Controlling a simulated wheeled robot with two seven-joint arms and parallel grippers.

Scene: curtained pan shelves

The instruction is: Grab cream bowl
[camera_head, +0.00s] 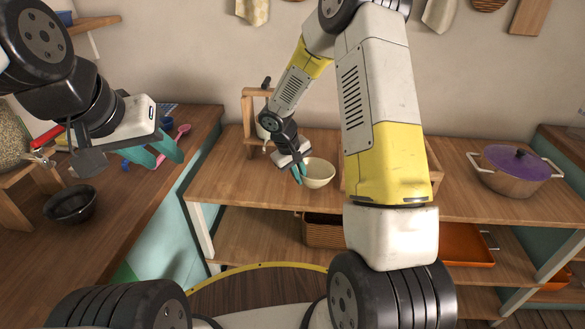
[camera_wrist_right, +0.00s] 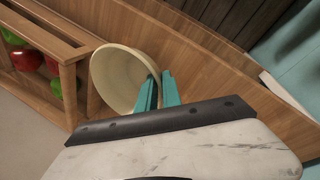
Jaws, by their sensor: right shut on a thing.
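The cream bowl (camera_head: 318,173) is on or just above the wooden counter (camera_head: 240,185) in the head view; I cannot tell whether it touches the wood. My right gripper (camera_head: 298,175) is at the bowl's left side, shut on its rim. In the right wrist view, the teal fingers of my right gripper (camera_wrist_right: 156,92) pinch the rim of the cream bowl (camera_wrist_right: 118,78), whose open inside faces the camera. My left gripper (camera_head: 172,153) hangs over the left counter, empty, with its teal fingers apart.
A pot with a purple lid (camera_head: 513,170) stands on the right. A wooden crate (camera_wrist_right: 70,75) with red and green items is beside the bowl. A woven basket (camera_head: 322,231) sits on the shelf below.

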